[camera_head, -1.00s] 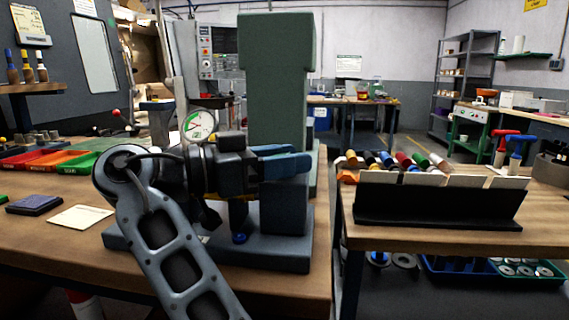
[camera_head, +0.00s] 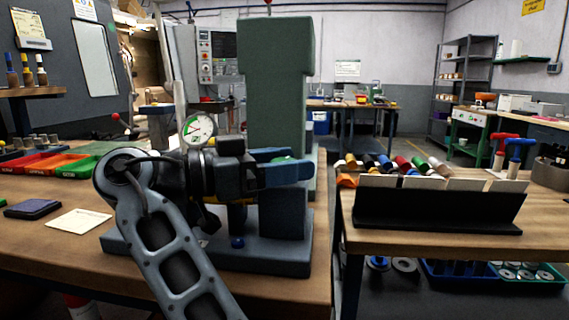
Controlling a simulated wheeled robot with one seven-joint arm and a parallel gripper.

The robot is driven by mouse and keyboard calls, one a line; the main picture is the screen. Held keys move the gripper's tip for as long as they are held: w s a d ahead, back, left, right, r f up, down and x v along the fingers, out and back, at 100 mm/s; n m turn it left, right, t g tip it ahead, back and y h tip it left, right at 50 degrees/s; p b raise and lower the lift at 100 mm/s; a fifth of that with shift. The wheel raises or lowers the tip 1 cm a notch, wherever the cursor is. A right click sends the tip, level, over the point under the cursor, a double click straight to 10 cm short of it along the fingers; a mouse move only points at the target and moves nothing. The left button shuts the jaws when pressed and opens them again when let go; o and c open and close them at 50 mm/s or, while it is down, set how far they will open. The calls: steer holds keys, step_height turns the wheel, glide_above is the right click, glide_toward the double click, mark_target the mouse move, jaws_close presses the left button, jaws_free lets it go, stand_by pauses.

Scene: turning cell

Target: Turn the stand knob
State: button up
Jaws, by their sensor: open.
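A blue-grey stand (camera_head: 268,252) with a thick base stands on the wooden bench, in front of a tall green column (camera_head: 272,100). A dial gauge (camera_head: 197,128) with a white face shows above my wrist. My gripper (camera_head: 298,168) reaches to the right across the stand, its blue fingers open. A small green part, possibly the stand knob (camera_head: 284,158), shows at the fingers; most of it is hidden, and I cannot tell whether they touch it. A small blue knob (camera_head: 237,243) sits low on the stand's base, below my gripper.
Red, orange and green bins (camera_head: 50,163) and a white card (camera_head: 78,221) lie to the left on the bench. A second table (camera_head: 440,245) at right bears a black rack (camera_head: 438,208) with several coloured cylinders behind it. A gap separates the two tables.

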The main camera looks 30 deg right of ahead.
steer(key=a, duration=0.7)
steer(key=shift+w+a+b, duration=0.35)
steer(key=shift+w, duration=0.05)
